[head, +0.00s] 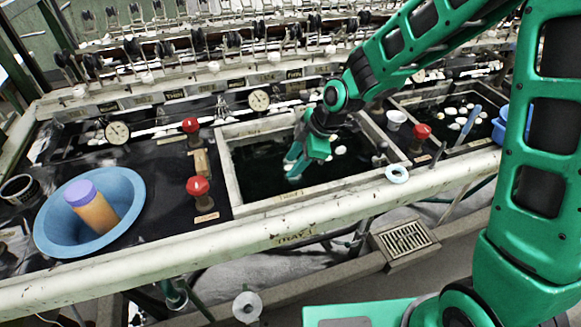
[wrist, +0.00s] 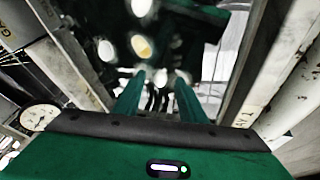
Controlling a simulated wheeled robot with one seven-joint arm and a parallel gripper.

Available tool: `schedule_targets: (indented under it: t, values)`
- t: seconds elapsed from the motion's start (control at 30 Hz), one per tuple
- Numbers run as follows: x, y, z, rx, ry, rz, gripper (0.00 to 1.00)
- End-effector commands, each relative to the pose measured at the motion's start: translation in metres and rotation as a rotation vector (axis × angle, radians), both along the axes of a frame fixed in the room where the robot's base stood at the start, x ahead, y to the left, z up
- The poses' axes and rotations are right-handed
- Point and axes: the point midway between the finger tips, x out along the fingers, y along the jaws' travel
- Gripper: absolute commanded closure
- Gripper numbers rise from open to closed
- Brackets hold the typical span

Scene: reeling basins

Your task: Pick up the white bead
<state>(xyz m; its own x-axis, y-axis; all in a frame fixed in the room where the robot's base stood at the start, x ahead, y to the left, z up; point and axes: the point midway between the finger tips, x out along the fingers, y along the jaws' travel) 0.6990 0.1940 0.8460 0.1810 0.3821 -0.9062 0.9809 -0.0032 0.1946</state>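Several small white to cream oval pieces (head: 340,150) lie in the dark basin (head: 231,177) in the middle of the head view. I cannot tell which one is the white bead. In the wrist view, a cream oval (wrist: 142,45) and a white one (wrist: 107,50) lie beyond the fingertips. A small white shape (wrist: 160,78) shows between the fingertips. My gripper (head: 292,168) points down over the left part of the basin, left of the white pieces. Its two fingers (wrist: 158,82) stand apart, and I see nothing held.
Red knobs (head: 198,186) and a blue bowl (head: 135,205) with an orange, purple-capped bottle (head: 92,208) are on the left. A pale ring (head: 397,174) lies on the front rail. A second basin with white pieces (head: 462,112) is on the right.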

Motion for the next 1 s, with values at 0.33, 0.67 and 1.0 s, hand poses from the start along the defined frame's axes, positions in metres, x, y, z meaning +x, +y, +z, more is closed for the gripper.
schedule_targets:
  t: [0.33, 0.67, 1.0]
  values:
    - [0.0, 0.0, 0.0, 0.0, 0.0, 0.0, 0.91]
    - [0.0, 0.0, 0.001, 0.0, 0.0, 0.0, 0.91]
    - [0.001, 0.0, 0.044, 0.002, -0.006, 0.0, 0.91]
